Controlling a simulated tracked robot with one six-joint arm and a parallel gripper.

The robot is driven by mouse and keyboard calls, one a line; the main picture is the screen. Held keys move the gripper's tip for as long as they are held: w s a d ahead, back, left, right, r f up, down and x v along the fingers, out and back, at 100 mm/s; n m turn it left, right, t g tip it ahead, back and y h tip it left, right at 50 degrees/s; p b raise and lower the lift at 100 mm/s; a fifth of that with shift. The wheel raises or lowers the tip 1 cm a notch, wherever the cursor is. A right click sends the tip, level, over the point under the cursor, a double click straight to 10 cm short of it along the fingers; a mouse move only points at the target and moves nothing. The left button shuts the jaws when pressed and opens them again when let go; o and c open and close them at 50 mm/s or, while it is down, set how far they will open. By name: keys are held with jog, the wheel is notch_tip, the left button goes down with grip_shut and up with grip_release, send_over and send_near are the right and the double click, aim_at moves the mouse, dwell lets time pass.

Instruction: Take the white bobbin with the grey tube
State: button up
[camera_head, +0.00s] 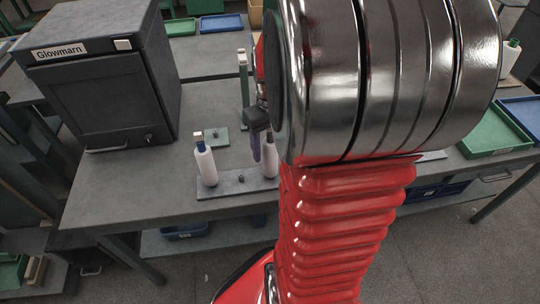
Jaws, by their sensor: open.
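Two white bobbins stand upright on a grey base plate (236,186) on the table. My gripper (258,152) points down, with a dark body and a purplish finger, just in front of or beside the right bobbin. It is open. I cannot tell whether it touches the bobbin; the other finger is not clearly seen.
A dark cabinet (100,90) labelled Glowmarn stands on the left of the grey table (130,195). A small green plate (214,138) and a thin upright post (243,85) stand behind the bobbins. Green (492,138) and blue trays lie at right. My arm hides the middle.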

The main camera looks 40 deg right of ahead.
jog(key=shift+c, duration=0.7)
jog(key=c, duration=0.9)
